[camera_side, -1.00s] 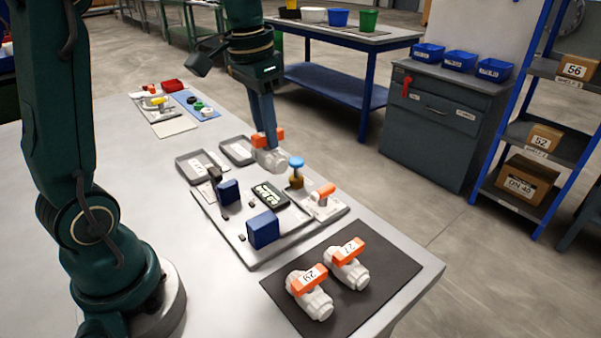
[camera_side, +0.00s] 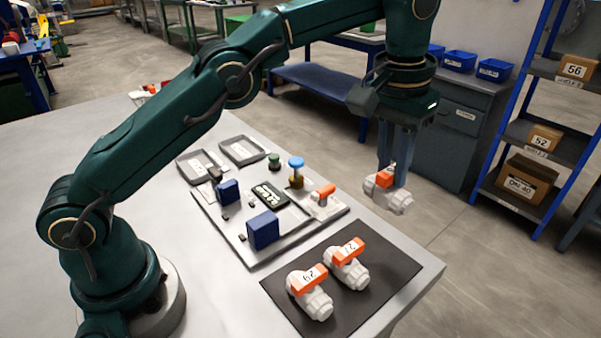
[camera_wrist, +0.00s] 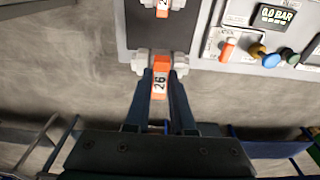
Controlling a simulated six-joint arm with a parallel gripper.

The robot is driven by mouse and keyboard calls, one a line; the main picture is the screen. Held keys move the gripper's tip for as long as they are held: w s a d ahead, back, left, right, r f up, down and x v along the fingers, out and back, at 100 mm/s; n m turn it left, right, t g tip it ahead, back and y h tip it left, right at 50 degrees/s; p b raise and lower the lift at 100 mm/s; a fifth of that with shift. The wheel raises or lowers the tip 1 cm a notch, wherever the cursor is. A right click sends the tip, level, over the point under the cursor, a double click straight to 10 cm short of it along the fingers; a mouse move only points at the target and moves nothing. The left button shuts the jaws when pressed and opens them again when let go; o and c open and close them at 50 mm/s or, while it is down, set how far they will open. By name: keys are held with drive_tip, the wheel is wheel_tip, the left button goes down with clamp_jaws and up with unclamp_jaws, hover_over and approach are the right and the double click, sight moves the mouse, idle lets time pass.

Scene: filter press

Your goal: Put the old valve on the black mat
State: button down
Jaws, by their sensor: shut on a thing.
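My gripper (camera_side: 391,178) is shut on a white valve (camera_side: 396,203) with an orange handle. In the wrist view the held valve's handle (camera_wrist: 159,84) reads 26, and the fingers close on it from both sides. The side view shows the valve held in the air, appearing past the table's right edge. The black mat (camera_side: 407,268) lies at the table's front right corner. Two similar white valves with orange handles stand on it, one marked 27 (camera_side: 347,265) and one marked 29 (camera_side: 309,291). In the wrist view part of the mat (camera_wrist: 140,25) shows above the held valve.
Left of the mat is a test plate (camera_side: 238,243) with blue blocks (camera_side: 263,230), a display (camera_side: 269,194), a blue-topped knob (camera_side: 296,162) and an orange-handled valve (camera_side: 323,194). Two grey trays (camera_side: 243,150) lie behind. The mat's right part is free.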

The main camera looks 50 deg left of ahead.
drive_tip(key=shift+d+f, duration=0.2)
drive_tip(key=shift+f, duration=5)
drive_tip(key=shift+f, duration=0.3)
drive_tip(key=c, duration=0.7)
unclamp_jaws()
drive_tip(key=shift+r, duration=3.75)
